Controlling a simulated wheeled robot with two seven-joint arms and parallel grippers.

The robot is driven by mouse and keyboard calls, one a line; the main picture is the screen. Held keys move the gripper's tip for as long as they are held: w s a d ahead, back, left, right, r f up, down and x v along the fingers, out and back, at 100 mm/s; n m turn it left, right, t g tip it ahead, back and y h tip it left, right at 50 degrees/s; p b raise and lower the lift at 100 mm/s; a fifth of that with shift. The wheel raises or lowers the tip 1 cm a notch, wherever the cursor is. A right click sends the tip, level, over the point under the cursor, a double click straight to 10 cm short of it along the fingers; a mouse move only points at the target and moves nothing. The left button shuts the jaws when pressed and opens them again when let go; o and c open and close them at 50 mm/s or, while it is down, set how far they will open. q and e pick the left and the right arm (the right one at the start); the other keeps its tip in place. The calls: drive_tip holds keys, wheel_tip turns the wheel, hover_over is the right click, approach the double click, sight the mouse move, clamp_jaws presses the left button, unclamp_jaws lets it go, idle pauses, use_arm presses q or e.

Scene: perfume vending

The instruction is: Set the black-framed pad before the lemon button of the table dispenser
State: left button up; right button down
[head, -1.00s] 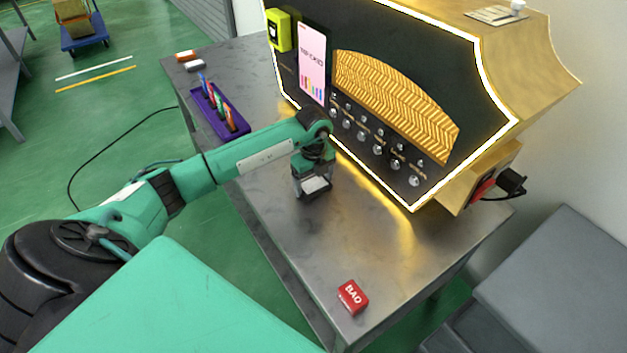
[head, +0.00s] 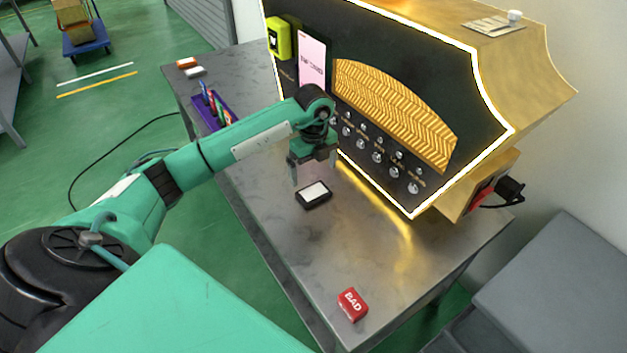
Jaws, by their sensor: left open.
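The black-framed pad (head: 314,193) with a white top lies flat on the metal table, in front of the table dispenser (head: 385,75). My left gripper (head: 314,170) is open and empty, just above and behind the pad, with its fingers pointing down. The dispenser has a row of round silver buttons (head: 377,157) along its lower front. Their small labels cannot be read, so I cannot tell which is lemon. My left wrist hides the left end of the row. My right gripper is not in view.
A red block (head: 352,305) marked BAD lies near the table's front edge. A purple tray (head: 212,107) of coloured items stands at the left, partly behind my left arm. The table (head: 375,240) is clear between pad and red block.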

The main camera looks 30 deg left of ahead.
use_arm(q)
wheel_tip(320, 180, up, 4)
drive_tip(key=shift+r, duration=0.2)
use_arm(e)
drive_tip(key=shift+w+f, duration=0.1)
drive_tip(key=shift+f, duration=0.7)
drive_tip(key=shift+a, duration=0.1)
use_arm(q)
drive_tip(key=shift+f, duration=0.1)
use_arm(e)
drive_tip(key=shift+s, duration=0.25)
